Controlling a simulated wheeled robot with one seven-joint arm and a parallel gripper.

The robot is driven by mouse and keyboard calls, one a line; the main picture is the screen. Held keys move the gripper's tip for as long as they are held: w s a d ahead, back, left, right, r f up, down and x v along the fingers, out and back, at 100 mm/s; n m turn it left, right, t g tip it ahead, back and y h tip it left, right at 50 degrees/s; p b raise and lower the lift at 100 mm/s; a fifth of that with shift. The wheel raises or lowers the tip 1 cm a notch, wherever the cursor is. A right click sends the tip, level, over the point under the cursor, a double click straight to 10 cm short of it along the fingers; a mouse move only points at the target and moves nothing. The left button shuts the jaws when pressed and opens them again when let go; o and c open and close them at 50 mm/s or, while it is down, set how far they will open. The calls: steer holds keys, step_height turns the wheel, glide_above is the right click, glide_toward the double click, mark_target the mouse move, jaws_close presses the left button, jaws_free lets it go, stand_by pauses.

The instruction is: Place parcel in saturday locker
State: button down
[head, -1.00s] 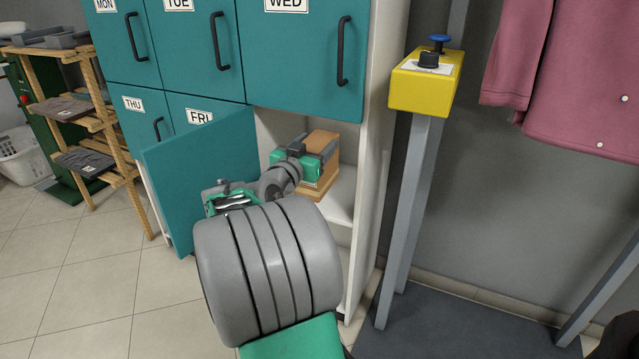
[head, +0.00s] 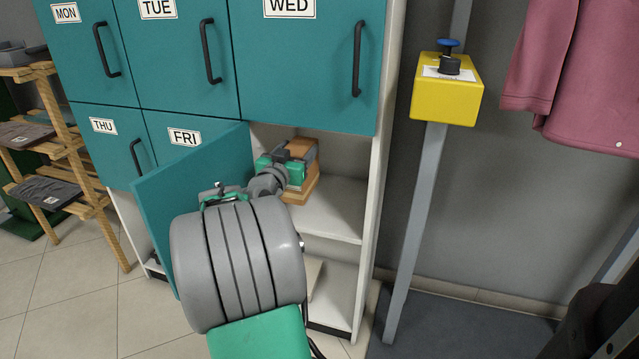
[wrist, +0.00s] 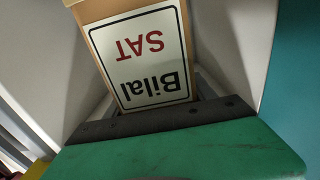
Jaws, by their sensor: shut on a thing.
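The parcel (head: 303,149) is a brown box inside the open compartment below the WED door. In the wrist view its white label (wrist: 145,60) reads "Bilal SAT", upside down. My gripper (head: 287,168) is shut on the parcel inside the compartment; its dark edge and green body also show in the wrist view (wrist: 160,122). The parcel is over the white compartment floor (head: 330,208); I cannot tell whether it touches. The teal door (head: 190,180) of this compartment stands open to the left, and its outer face and any label are hidden.
Closed teal lockers MON (head: 90,50), TUE (head: 180,60), WED (head: 305,70) and THU (head: 105,145) surround the opening; FRI (head: 175,130) is partly covered. A yellow button box (head: 446,100) on a grey post stands right. Free floor space shows in the compartment right of the parcel.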

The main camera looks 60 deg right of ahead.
mark_target(306, 196)
steer(key=d+f+b, duration=0.1)
steer(key=d+f, duration=0.1)
steer(key=s+d+f, duration=0.1)
steer(key=d+f, duration=0.1)
steer(key=s+d+f+b, duration=0.1)
steer(key=d+f, duration=0.1)
steer(key=d, duration=0.1)
steer(key=shift+d+f+b, duration=0.1)
steer(key=shift+f+b, duration=0.15)
steer(key=shift+b, duration=0.05)
steer(key=shift+s+d+f+b, duration=0.15)
steer(key=shift+f+b, duration=0.1)
steer(key=shift+f, duration=0.4)
steer(key=shift+w+d+f+b, duration=0.1)
steer(key=shift+f+b, duration=0.1)
steer(key=shift+f, duration=0.45)
steer(key=shift+s+d+f+b, duration=0.15)
steer(key=shift+f+b, duration=0.1)
steer(key=shift+f, duration=0.4)
steer(key=shift+w, duration=0.1)
steer(key=shift+f, duration=0.15)
steer(key=shift+c, duration=1.6)
jaws_free()
steer(key=a, duration=0.4)
steer(key=s+a+p, duration=0.1)
steer(key=a, duration=0.3)
steer(key=s+a, duration=0.1)
steer(key=a, duration=0.3)
steer(key=shift+p, duration=0.4)
